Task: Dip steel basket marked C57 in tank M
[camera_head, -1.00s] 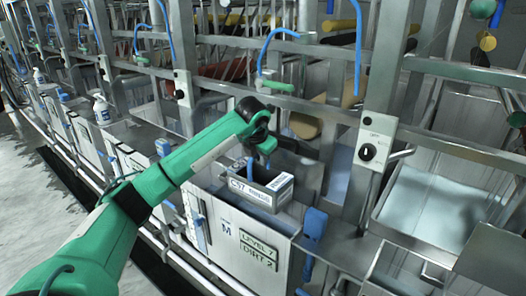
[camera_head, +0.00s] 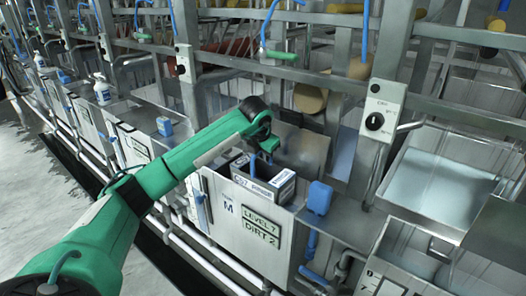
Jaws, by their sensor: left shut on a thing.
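The steel basket marked C57 (camera_head: 264,185) is a small grey box with white labels near the middle of the head view. It sits at the mouth of tank M (camera_head: 240,236), with its lower part hidden behind the tank's front wall. The tank front carries an M label and a plate reading LEVEL 7, DIRT 2. My left gripper (camera_head: 265,155) is above the basket, shut on it from over the top. The exact grip is partly hidden by the wrist. My right gripper is not in view.
A blue fitting (camera_head: 319,198) stands at the tank's right corner. A control box with a black knob (camera_head: 375,121) is on a post to the right. An open tank with pale liquid (camera_head: 436,185) lies further right. Metal rails and hanging blue hoses are behind.

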